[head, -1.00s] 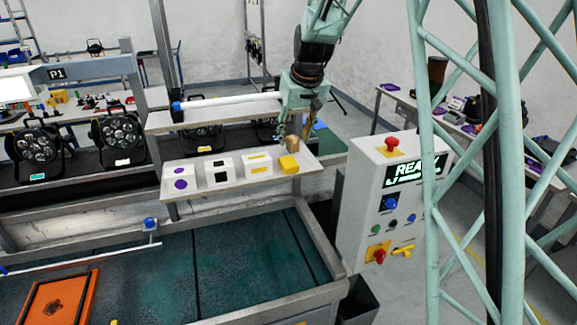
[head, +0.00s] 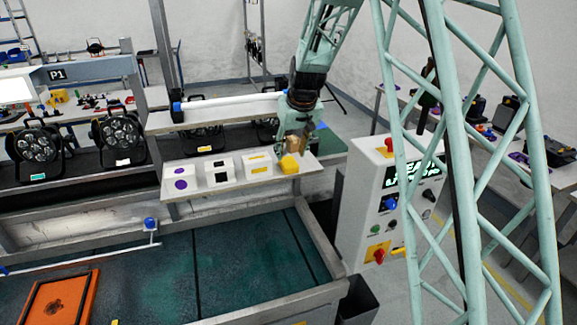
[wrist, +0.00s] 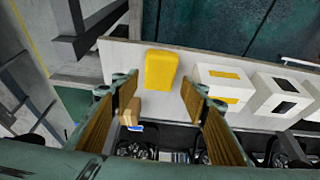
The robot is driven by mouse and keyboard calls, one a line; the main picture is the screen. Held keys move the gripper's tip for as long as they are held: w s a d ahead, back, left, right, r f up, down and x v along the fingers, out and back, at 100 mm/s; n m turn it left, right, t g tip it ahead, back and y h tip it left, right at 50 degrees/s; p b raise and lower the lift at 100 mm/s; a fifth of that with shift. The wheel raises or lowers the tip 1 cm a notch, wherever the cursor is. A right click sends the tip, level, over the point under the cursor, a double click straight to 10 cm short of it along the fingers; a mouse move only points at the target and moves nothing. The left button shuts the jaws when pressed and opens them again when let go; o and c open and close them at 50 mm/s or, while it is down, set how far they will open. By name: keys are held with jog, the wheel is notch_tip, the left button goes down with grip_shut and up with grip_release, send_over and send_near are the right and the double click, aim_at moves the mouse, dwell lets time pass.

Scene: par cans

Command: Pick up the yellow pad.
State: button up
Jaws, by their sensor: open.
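The yellow pad (head: 289,164) is a small yellow block on the right part of the narrow white shelf (head: 240,186). In the wrist view the yellow pad (wrist: 161,70) lies beyond my fingertips, roughly between them. My gripper (head: 297,138) is above and just behind the pad. In the wrist view my gripper (wrist: 158,80) has its two fingers wide apart with nothing between the tips. A brown block (wrist: 130,113) shows beside the left finger; in the head view the brown block (head: 293,143) is close to my gripper.
White boxes marked purple (head: 180,178), black (head: 219,170) and yellow (head: 257,162) stand left of the pad on the shelf. A control box (head: 375,205) with a red button stands to the right. Stage lights (head: 118,137) stand behind the shelf.

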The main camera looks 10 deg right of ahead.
aim_at(289, 161)
jog(key=shift+w+f, duration=0.1)
jog(key=shift+f, duration=0.15)
dwell(0.3)
jog(key=shift+p+x, duration=0.45)
jog(key=shift+x, duration=2)
jog(key=shift+w, duration=0.15)
jog(key=c, duration=0.6)
jog(key=shift+o, duration=0.2)
jog(key=shift+r, duration=0.15)
jog(key=shift+r+b, duration=0.3)
jog(key=shift+r, duration=1.45)
jog(key=s+a+r+b, duration=0.1)
jog(key=s+b, duration=0.1)
jog(key=s, duration=1.4)
jog(key=shift+r, duration=0.15)
